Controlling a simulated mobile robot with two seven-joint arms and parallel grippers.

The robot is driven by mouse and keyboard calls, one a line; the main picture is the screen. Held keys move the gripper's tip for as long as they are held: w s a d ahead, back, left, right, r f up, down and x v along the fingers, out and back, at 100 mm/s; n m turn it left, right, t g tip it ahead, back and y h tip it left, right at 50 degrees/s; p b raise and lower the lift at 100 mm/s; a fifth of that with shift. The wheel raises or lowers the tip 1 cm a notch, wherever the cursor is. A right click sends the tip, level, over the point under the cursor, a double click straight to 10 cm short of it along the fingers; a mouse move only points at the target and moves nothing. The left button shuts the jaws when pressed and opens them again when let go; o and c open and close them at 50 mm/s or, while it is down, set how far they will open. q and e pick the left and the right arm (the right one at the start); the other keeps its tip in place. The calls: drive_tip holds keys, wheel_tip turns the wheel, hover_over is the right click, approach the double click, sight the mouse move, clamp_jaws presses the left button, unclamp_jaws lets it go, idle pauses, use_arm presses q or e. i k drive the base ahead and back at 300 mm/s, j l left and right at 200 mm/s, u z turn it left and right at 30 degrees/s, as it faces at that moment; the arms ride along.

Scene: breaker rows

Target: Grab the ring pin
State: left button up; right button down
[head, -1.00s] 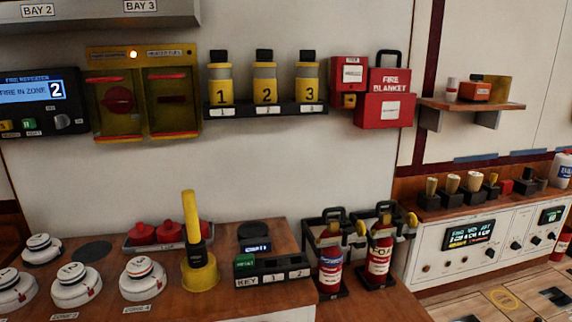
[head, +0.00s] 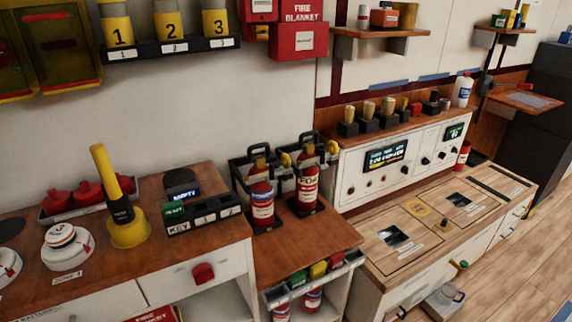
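Two red fire extinguishers stand upright in black brackets on the wooden counter. The left extinguisher (head: 262,203) has a blue and white label. The right extinguisher (head: 306,186) has a label that seems to read FOAM. Each has a black handle on top with a yellow round part beside it, one at the left bracket (head: 285,160) and one at the right (head: 333,147). I cannot tell whether either yellow part is a ring pin; no ring pin is clear at this size. Neither of my grippers is in view.
A yellow plunger-like tool (head: 126,222) and a key box (head: 202,213) stand left of the extinguishers. A small rack (head: 315,277) with coloured items is below them. A white control panel (head: 385,160) and a lower wooden worktop (head: 405,250) lie to the right.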

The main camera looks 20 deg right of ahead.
sight(285, 158)
drive_tip(key=i+l+z, duration=0.1)
drive_tip(key=l, duration=0.25)
drive_tip(key=i+l, duration=0.25)
drive_tip(key=i+l+z, duration=0.15)
drive_tip(key=l, duration=0.35)
drive_tip(key=i+l, duration=0.2)
drive_tip(key=l+z, duration=0.05)
drive_tip(key=l, duration=0.1)
